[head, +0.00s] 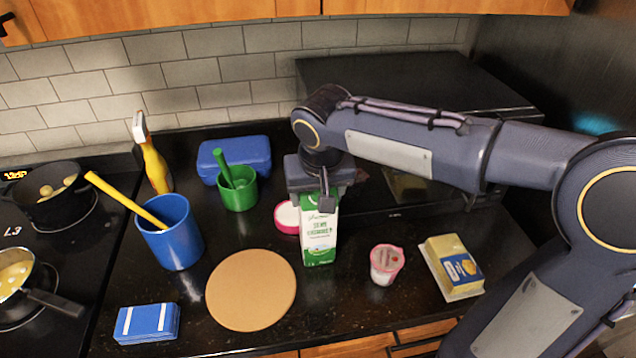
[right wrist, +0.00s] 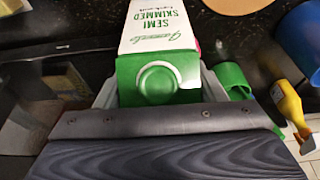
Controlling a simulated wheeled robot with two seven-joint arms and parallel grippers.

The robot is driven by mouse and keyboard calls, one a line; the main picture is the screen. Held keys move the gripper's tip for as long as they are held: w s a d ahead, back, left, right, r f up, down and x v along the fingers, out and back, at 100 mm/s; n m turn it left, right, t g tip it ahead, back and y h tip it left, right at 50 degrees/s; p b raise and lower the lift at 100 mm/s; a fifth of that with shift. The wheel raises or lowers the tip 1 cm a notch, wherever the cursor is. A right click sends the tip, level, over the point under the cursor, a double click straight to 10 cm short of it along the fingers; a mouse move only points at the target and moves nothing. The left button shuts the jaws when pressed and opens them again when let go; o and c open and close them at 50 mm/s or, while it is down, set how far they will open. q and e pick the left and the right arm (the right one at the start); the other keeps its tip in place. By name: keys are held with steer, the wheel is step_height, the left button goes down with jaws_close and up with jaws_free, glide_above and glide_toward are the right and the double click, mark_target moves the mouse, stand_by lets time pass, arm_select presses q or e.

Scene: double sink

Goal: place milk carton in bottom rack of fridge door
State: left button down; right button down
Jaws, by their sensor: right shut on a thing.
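The milk carton (head: 319,243) is white and green and stands upright on the dark counter in the head view. My right gripper (head: 319,197) is above it, pointing down, with its fingers on either side of the carton's upper part. It is shut on the carton. In the right wrist view the carton (right wrist: 157,65) sits between the fingers, with its green top and round cap facing the camera. My left gripper is not in view. The fridge and its door rack are not recognisable in these views.
A round board (head: 251,290) lies left of the carton. A yogurt cup (head: 386,264) and a butter pack (head: 452,268) are to the right. A green cup (head: 239,193), blue box (head: 234,158) and pink-rimmed container (head: 287,217) are close behind. A microwave-like dark box (head: 400,90) stands at the back.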

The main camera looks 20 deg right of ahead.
steer(key=shift+c, duration=1.6)
jaws_free()
steer(key=shift+f, duration=0.1)
